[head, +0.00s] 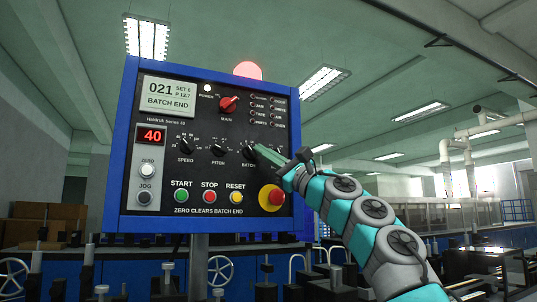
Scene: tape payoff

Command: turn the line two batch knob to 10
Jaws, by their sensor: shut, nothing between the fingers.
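The blue-framed control panel (120,150) stands upright in the middle left of the head view. Its black BATCH knob (247,149) is the right one in the row with SPEED and PITCH. My gripper (262,151) is shut and empty, with its tip close to the right side of the BATCH knob. I cannot tell whether it touches the knob. The gripper hides part of the scale around the knob, so its setting is not readable. The red digital display (151,136) shows 40. The grey screen (167,96) reads 021, SET 6 and BATCH END.
The SPEED knob (186,146), PITCH knob (218,149) and red MAIN switch (229,104) are nearby. A red emergency stop (272,198) sits below my gripper. START, STOP and RESET buttons (209,197) line the bottom. Blue machinery with handwheels stands behind and below.

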